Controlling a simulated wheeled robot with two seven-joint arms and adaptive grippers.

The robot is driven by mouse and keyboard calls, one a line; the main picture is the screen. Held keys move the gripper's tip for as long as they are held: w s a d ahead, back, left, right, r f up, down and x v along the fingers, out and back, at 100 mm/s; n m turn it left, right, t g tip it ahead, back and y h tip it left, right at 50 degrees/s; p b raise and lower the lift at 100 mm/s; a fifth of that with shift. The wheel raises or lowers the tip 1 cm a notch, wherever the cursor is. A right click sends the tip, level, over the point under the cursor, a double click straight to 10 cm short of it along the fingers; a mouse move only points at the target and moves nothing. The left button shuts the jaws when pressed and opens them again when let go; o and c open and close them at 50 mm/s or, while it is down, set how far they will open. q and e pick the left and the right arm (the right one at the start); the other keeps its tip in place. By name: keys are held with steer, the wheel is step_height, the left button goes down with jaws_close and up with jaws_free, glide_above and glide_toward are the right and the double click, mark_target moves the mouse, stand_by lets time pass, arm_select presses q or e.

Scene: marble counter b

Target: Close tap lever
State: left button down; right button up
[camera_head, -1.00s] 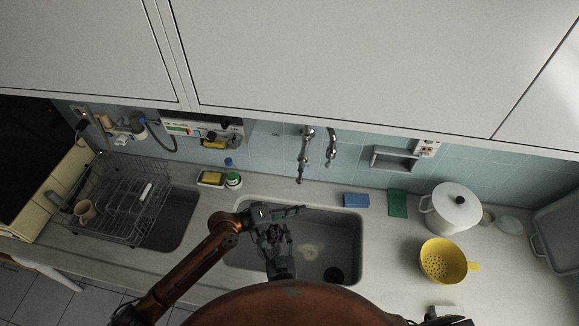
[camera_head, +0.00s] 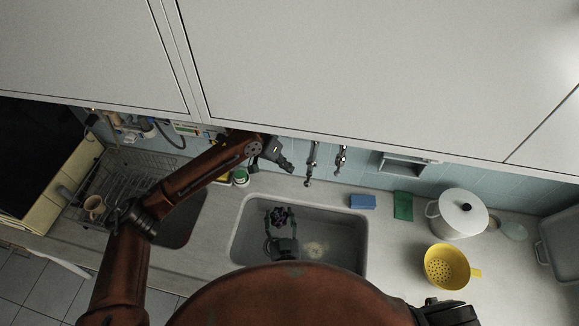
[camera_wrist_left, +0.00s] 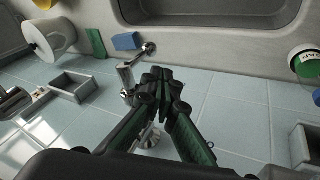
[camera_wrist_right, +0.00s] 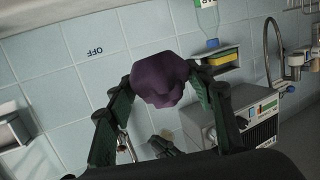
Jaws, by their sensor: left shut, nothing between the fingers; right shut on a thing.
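Two metal taps come out of the tiled wall above the sink, a left tap (camera_head: 311,164) and a right tap (camera_head: 340,159) in the head view. My left gripper (camera_head: 287,165) is shut and empty, just left of the left tap. In the left wrist view its closed fingers (camera_wrist_left: 161,75) are beside a metal tap (camera_wrist_left: 126,77) and partly hide another metal fitting (camera_wrist_left: 152,138). I cannot tell whether they touch, nor the lever's position. My right gripper (camera_head: 280,213) is over the sink, shut on a dark purple lump (camera_wrist_right: 160,79).
The sink (camera_head: 345,225) lies below the taps. A blue sponge (camera_head: 362,201), green pad (camera_head: 403,206), white pot (camera_head: 460,213) and yellow colander (camera_head: 446,267) are on the right counter. A dish rack (camera_head: 115,175) is at left; cabinets (camera_head: 380,70) overhang the wall.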

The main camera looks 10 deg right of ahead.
mark_target(309, 176)
arm_select(q)
steer(key=p+x, duration=0.1)
steer(key=x, duration=0.7)
arm_select(e)
steer(key=shift+r, duration=0.7)
steer(key=shift+r+p, duration=0.35)
arm_select(q)
steer(key=shift+s+d+f+h, duration=0.2)
steer(key=shift+s+d+h, duration=0.15)
steer(key=shift+d+h, duration=0.05)
arm_select(e)
steer(key=shift+a, duration=0.1)
